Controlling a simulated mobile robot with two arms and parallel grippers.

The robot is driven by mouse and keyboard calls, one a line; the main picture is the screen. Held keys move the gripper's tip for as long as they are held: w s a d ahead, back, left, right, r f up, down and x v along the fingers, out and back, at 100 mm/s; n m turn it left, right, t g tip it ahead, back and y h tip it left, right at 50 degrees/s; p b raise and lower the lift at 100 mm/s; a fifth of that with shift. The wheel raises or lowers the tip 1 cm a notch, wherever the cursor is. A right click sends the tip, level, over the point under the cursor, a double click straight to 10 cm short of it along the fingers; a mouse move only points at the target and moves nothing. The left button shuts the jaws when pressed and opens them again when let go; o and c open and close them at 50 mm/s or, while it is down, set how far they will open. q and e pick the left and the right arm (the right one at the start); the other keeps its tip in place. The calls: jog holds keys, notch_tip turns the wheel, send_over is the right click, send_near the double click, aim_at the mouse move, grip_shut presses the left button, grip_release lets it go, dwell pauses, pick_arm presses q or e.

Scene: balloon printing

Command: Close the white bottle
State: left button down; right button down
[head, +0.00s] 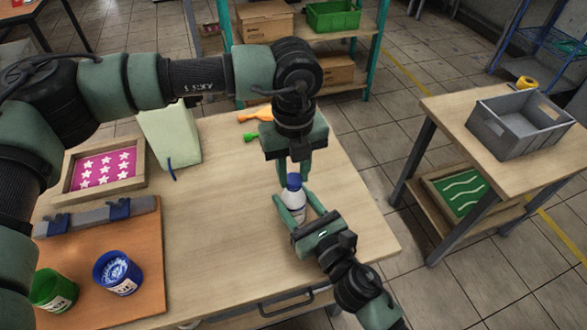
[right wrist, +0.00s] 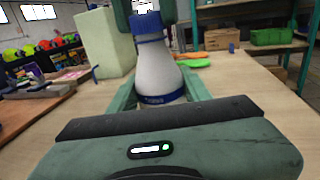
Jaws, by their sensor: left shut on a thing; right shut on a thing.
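The white bottle (head: 293,206) stands upright near the front right of the wooden table, with a blue cap (head: 293,181) on its neck. It also shows in the right wrist view (right wrist: 158,75), where a blue band rings its lower body. My right gripper (head: 291,207) is shut on the bottle's body from the front right. My left gripper (head: 294,180) points straight down over the bottle and is shut on the blue cap. In the right wrist view the left gripper's fingers flank the cap (right wrist: 148,25). The exact fit of cap to neck is hard to tell.
An orange board with a green cup (head: 53,290) and a blue cup (head: 117,273) is at the left. A framed pink star screen (head: 104,171) and a pale green block (head: 170,135) stand behind. Orange and green tools (head: 257,114) lie at the back. The table's middle is clear.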

pick_arm(q)
jog(key=m, duration=1.9)
jog(key=shift+m, duration=0.4)
jog(key=m, duration=0.6)
jog(key=shift+m, duration=0.4)
jog(key=m, duration=0.6)
jog(key=shift+m, duration=0.3)
jog(key=m, duration=0.6)
jog(key=shift+m, duration=0.4)
jog(key=m, duration=0.6)
jog(key=shift+m, duration=0.3)
jog(key=m, duration=0.5)
jog(key=shift+f, duration=0.1)
